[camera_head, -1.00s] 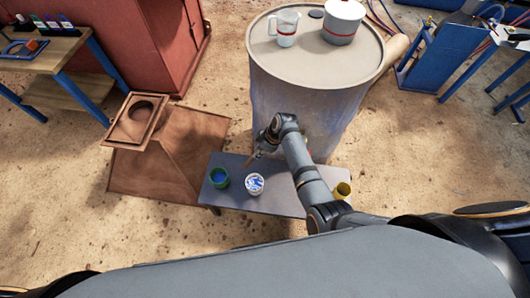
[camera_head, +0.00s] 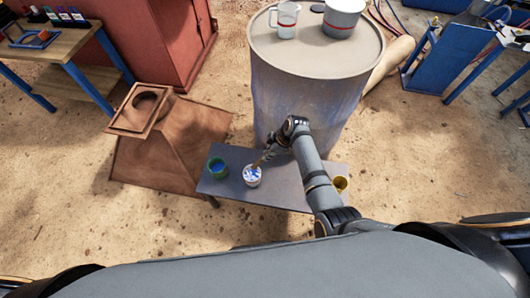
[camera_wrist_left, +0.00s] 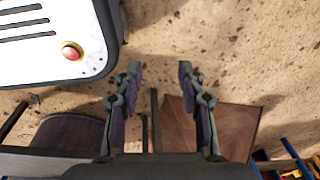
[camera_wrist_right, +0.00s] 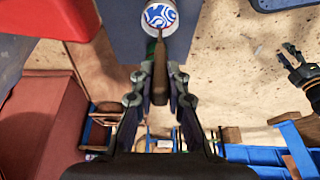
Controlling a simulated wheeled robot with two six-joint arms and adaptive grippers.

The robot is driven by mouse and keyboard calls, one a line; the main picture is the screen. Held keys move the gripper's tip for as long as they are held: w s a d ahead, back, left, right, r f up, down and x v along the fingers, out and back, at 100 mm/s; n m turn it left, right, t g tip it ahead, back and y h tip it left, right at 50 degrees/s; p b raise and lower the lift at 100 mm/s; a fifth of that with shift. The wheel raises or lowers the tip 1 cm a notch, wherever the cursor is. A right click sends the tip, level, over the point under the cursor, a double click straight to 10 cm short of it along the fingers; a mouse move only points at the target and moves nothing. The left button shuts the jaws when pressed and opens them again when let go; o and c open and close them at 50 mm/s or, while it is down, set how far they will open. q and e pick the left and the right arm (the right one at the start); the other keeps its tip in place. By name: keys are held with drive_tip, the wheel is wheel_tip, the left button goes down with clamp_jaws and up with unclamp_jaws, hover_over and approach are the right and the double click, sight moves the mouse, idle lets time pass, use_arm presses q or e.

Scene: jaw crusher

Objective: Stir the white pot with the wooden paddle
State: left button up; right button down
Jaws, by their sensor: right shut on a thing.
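The white pot (camera_head: 252,177) stands on the small grey table, with blue and white contents showing at its top. It also shows at the top of the right wrist view (camera_wrist_right: 158,16). My right gripper (camera_head: 269,151) is shut on the wooden paddle (camera_wrist_right: 160,65). The paddle points toward the pot, and its far end overlaps the pot's rim in both views. I cannot tell whether the tip is inside the pot or just above it. My left gripper (camera_wrist_left: 159,70) is open and empty, over the sandy floor; it is outside the head view.
A green pot (camera_head: 217,167) with blue contents stands left of the white pot on the grey table (camera_head: 231,157). A yellow pot (camera_head: 341,184) is at the table's right end. A large drum (camera_head: 305,95) stands close behind. A brown hopper (camera_head: 160,150) is at the left.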

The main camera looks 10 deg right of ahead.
use_arm(q)
wheel_tip(320, 180, down, 11)
drive_tip(key=s+b, duration=0.1)
drive_tip(key=b, duration=0.8)
drive_tip(key=shift+r+b, duration=0.2)
drive_tip(key=shift+b, duration=0.2)
use_arm(e)
wheel_tip(320, 180, down, 12)
drive_tip(key=a, duration=0.1)
drive_tip(key=shift+w+a, duration=0.3)
drive_tip(key=shift+a, duration=0.05)
use_arm(q)
drive_tip(key=shift+d, duration=0.1)
use_arm(e)
drive_tip(key=shift+a, duration=0.1)
